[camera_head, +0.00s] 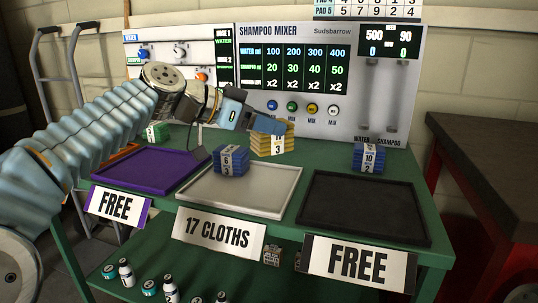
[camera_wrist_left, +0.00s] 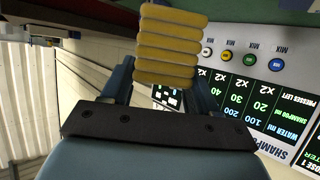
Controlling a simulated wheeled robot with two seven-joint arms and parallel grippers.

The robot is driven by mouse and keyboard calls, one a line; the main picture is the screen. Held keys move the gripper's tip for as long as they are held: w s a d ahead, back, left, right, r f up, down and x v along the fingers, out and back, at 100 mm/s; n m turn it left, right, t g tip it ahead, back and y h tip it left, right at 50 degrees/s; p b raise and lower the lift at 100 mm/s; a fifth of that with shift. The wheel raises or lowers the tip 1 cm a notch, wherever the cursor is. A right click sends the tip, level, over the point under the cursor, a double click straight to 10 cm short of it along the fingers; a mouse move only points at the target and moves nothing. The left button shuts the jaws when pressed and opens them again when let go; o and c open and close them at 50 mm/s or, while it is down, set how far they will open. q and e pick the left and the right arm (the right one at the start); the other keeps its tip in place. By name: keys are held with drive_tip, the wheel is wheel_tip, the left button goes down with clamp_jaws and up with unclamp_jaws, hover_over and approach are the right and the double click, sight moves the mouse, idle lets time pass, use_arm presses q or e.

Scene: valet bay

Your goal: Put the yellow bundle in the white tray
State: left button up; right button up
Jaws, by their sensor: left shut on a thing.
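The yellow bundle (camera_head: 272,147) is in my left gripper (camera_head: 266,124), behind the white tray (camera_head: 252,200) and in front of the mixer panel. The gripper's fingers are shut on it. In the left wrist view the bundle (camera_wrist_left: 170,45) shows as stacked yellow layers between the fingertips (camera_wrist_left: 165,70). I cannot tell whether its underside touches the table. The white tray has a "17 CLOTHS" sign and holds a blue bundle (camera_head: 231,161) near its back left; its front and right parts are bare. My right gripper is out of view.
A purple tray (camera_head: 150,168) lies to the left and a black tray (camera_head: 365,207) to the right, both signed "FREE". Another blue bundle (camera_head: 368,158) stands at the black tray's back edge. A green bundle (camera_head: 157,132) is at the back left. The mixer panel (camera_head: 310,85) closes off the back.

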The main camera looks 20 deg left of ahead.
use_arm(q)
drive_tip(key=w+f, duration=0.1)
drive_tip(key=f, duration=0.1)
drive_tip(key=w+f, duration=0.1)
drive_tip(key=w, duration=0.1)
drive_tip(key=w+f, duration=0.1)
drive_tip(key=f, duration=0.1)
drive_tip(key=shift+w+a+f, duration=0.3)
drive_tip(key=shift+w+a, duration=0.1)
drive_tip(key=shift+w+f+b, duration=0.2)
drive_tip(key=shift+f+b, duration=0.3)
drive_tip(key=shift+f, duration=1.25)
drive_tip(key=shift+f, duration=0.15)
drive_tip(key=o, duration=0.8)
drive_tip(key=shift+o, duration=0.2)
drive_tip(key=v, duration=1.2)
drive_tip(key=shift+b, duration=0.4)
